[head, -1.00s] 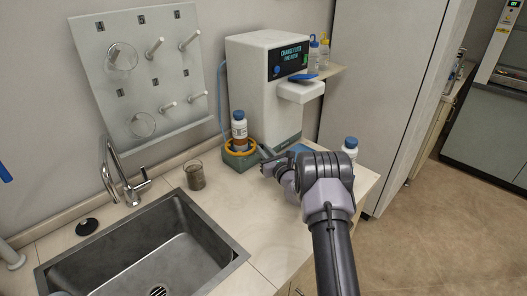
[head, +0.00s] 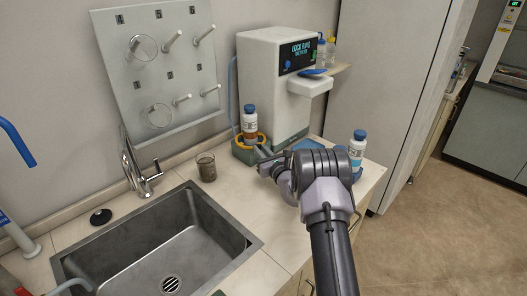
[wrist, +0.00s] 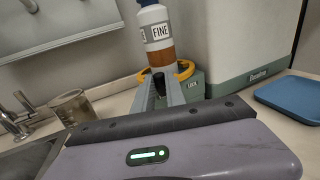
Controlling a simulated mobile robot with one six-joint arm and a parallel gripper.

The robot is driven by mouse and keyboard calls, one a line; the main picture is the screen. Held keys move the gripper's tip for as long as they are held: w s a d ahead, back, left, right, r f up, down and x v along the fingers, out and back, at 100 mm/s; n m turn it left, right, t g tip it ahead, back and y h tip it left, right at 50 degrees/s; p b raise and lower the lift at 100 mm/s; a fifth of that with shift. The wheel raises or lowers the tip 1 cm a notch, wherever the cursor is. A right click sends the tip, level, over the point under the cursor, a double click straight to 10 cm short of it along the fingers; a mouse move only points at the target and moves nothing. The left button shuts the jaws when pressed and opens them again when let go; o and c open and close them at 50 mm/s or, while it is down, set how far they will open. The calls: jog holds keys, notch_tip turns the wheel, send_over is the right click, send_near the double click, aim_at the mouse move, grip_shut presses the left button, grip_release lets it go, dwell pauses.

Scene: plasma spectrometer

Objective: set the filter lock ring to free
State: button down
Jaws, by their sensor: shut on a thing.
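The orange filter lock ring (wrist: 184,71) sits around the base of a bottle labelled FINE (wrist: 158,34), on a green base marked LOCK (wrist: 193,97). In the head view the bottle (head: 249,122) stands upright in the ring (head: 262,138), beside the white spectrometer (head: 275,88). My gripper (wrist: 160,82) is shut on a small dark tab at the ring's near side. In the head view my gripper (head: 264,155) reaches the ring from the right, and its fingertips are hard to make out. The display (head: 300,53) reads LOCK RING.
A glass beaker (head: 206,167) stands left of the base, near the sink (head: 160,245) and tap (head: 137,172). A blue tray (wrist: 290,97) lies to the right. Another blue-capped bottle (head: 357,147) stands near the counter's right edge. A pegboard (head: 158,68) leans behind.

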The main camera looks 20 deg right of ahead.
jog(key=shift+w+a+f, duration=0.1)
jog(key=shift+a, duration=0.5)
jog(key=c, duration=1.7)
grip_release()
jog(key=o, duration=0.3)
jog(key=shift+a, duration=0.5)
jog(key=shift+d, duration=0.15)
jog(key=shift+s+d, duration=0.1)
jog(key=shift+s, duration=0.1)
jog(key=s+p, duration=0.1)
jog(key=s, duration=0.4)
jog(key=s+p, duration=0.1)
jog(key=s, duration=0.5)
jog(key=s+p, duration=0.1)
jog(key=s, duration=0.5)
jog(key=shift+d, duration=0.35)
